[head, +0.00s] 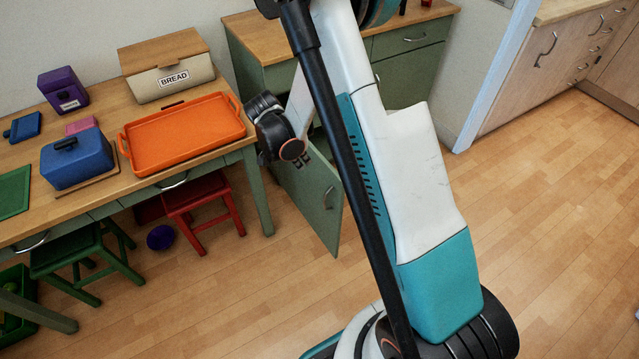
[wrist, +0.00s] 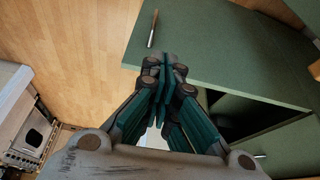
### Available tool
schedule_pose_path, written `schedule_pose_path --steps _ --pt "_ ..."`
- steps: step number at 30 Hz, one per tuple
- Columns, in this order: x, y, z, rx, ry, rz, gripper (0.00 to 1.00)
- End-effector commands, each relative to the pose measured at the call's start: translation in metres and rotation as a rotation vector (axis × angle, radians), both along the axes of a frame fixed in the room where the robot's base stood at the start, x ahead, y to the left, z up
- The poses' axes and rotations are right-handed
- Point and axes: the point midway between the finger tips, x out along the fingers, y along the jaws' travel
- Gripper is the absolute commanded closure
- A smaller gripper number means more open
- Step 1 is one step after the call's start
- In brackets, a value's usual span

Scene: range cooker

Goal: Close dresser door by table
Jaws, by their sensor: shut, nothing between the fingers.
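The dresser (head: 405,62) is green with a wooden top and stands against the wall beside the table, partly behind my arm. Its green door (head: 318,205) stands open, swung out into the room near the table's right end, with a handle near its free edge. In the wrist view the door (wrist: 225,55) fills the upper right, its handle (wrist: 152,28) near the left edge, with a dark opening below it. My gripper (wrist: 166,62) is shut and empty, its fingertips overlapping the door's edge in the picture; I cannot tell whether they touch. In the head view the fingers are mostly hidden.
The wooden table (head: 95,205) on the left holds an orange tray (head: 185,133), a blue container (head: 77,160) and a bread box (head: 168,70). Red (head: 200,195) and green (head: 75,255) stools stand under it. The wood floor (head: 540,200) on the right is clear.

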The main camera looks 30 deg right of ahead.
Motion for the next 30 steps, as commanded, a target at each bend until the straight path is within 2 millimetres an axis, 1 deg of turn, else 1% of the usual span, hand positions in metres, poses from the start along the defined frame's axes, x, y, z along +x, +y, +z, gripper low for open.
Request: schedule_pose_path --steps 1,7,10,21,23,27,30 --pt "0.001 -0.001 -0.008 -0.004 0.001 -0.017 1.00" --pt "0.000 -0.005 -0.022 -0.008 0.000 -0.041 1.00" --pt "0.001 -0.010 -0.034 -0.008 0.000 -0.041 1.00" --pt "0.003 -0.036 -0.102 -0.008 0.000 -0.039 1.00" --pt "0.003 -0.040 -0.111 -0.008 0.000 -0.039 1.00" --pt "0.004 -0.061 -0.110 -0.008 0.001 -0.040 1.00" --pt "0.005 -0.071 -0.109 -0.008 0.000 -0.039 1.00"
